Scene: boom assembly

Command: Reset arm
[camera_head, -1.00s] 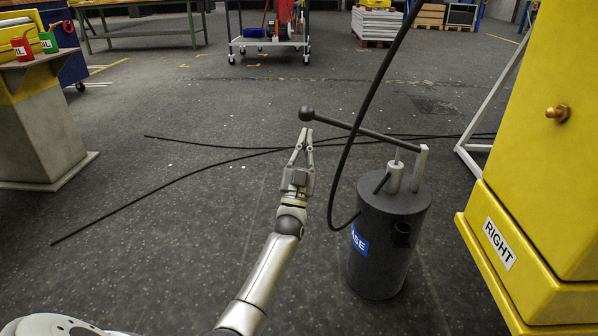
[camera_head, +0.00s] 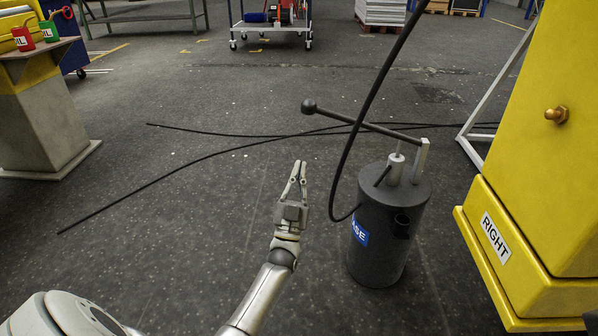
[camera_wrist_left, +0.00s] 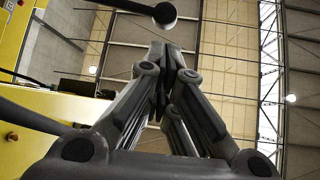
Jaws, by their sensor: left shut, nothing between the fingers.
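My left gripper (camera_head: 299,170) points up and away over the floor in the middle of the head view. It is shut and empty, and its closed fingers (camera_wrist_left: 166,75) fill the middle of the left wrist view. A dark grease pump (camera_head: 385,240) with a blue label stands upright on the floor to its right. The pump's lever (camera_head: 360,122) ends in a round black knob (camera_head: 308,106), which shows above the fingertips in the picture, apart from them. The knob also shows at the top of the left wrist view (camera_wrist_left: 164,13). My right gripper is not in view.
A black hose (camera_head: 352,135) rises from the pump. A yellow machine (camera_head: 545,200) marked RIGHT stands at the right. A pedestal (camera_head: 45,120) with red and green oil cans (camera_head: 40,30) is at the left. Black cables (camera_head: 180,181) lie on otherwise open floor.

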